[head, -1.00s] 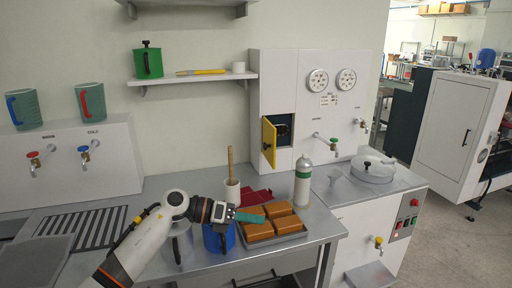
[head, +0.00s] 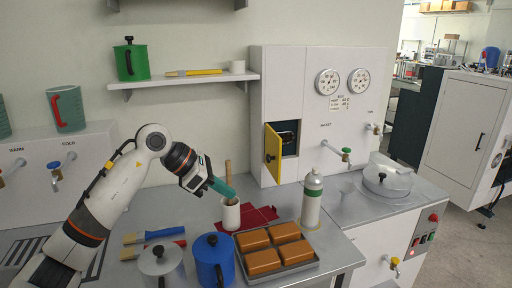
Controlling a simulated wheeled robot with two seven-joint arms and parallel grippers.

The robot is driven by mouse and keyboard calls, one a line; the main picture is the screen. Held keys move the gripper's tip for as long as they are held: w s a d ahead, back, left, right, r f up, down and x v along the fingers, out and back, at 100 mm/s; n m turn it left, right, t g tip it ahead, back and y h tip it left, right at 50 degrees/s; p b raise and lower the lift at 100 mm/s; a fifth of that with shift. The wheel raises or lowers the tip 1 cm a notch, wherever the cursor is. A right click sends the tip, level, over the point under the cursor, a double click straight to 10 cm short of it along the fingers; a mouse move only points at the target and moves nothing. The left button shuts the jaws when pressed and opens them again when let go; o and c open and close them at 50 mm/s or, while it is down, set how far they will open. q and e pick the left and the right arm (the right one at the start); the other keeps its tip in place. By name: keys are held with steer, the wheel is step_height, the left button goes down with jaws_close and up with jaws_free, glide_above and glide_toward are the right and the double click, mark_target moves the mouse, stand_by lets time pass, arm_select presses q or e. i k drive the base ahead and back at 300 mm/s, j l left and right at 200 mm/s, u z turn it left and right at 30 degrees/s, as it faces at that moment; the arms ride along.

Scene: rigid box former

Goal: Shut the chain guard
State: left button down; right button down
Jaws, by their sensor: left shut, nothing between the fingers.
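The chain guard looks to be the small yellow door (head: 273,153) on the front of the white machine. It is hinged and stands open, with a dark recess (head: 289,137) showing behind it. A dark knob sits on the door. My left gripper (head: 222,188) has teal fingers and is shut and empty. It is lower and to the left of the yellow door, apart from it, close to the white cup with a wooden stick. My right gripper is not in view.
Below the gripper stand a white cup (head: 231,215), a blue canister (head: 213,262) and a grey lidded pot (head: 162,265). A tray of brown blocks (head: 290,268), a red cloth (head: 258,216) and a white bottle (head: 312,200) stand on the counter below the door.

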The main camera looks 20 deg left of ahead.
mark_target(272, 158)
steer(key=i+j, duration=0.25)
steer(key=i, duration=0.2)
steer(key=i+j, duration=0.3)
steer(key=i, duration=0.15)
